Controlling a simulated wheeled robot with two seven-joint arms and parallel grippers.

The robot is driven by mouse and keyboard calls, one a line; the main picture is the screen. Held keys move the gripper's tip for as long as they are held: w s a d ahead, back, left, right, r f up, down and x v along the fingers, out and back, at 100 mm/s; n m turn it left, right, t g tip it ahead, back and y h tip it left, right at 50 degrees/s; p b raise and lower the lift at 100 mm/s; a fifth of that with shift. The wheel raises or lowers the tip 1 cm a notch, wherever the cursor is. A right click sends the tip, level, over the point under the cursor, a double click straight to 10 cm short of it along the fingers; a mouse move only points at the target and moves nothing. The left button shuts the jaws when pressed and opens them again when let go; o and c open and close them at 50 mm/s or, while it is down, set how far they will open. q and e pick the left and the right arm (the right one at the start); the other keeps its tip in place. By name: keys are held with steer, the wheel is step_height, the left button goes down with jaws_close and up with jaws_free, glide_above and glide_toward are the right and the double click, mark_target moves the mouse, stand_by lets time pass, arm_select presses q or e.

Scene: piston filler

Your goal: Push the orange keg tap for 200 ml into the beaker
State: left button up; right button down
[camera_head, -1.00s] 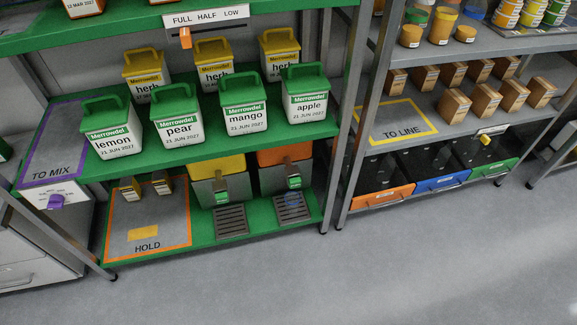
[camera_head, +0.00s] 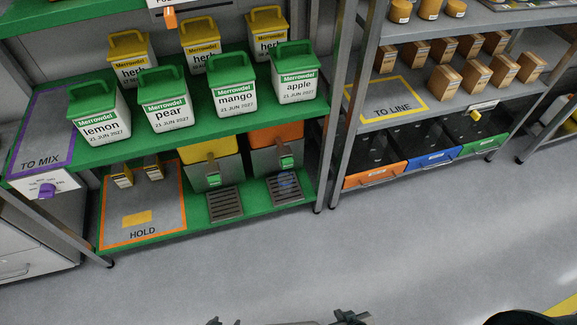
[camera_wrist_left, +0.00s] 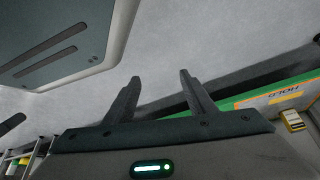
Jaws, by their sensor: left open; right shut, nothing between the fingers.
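The orange keg (camera_head: 277,136) stands on the lower green shelf, right of a yellow keg. Its tap, with a green-labelled front (camera_head: 287,163), faces outward. A faint bluish clear shape that looks like the beaker (camera_head: 287,183) is on the grate below this tap. My left gripper (camera_head: 226,322) is barely in view at the bottom edge, open and well short of the shelf. The left wrist view shows its two fingers apart (camera_wrist_left: 156,100) with nothing between them. My right gripper (camera_head: 350,317) is shut and empty at the bottom edge, also away from the shelf.
The yellow keg (camera_head: 209,152) has its own tap and grate (camera_head: 225,203). An orange-bordered HOLD area (camera_head: 143,222) lies to its left. Tubs such as apple (camera_head: 295,75) stand on the shelf above. Rack posts (camera_head: 330,150) stand to the right. The floor (camera_head: 260,265) in front is clear.

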arm_select(q)
steer(key=shift+s, duration=0.3)
steer(key=shift+w, duration=0.1)
steer(key=shift+w+r, duration=0.15)
steer(key=shift+w, duration=0.6)
steer(key=shift+s, duration=0.1)
steer(key=shift+s+f, duration=0.25)
steer(key=shift+s, duration=0.55)
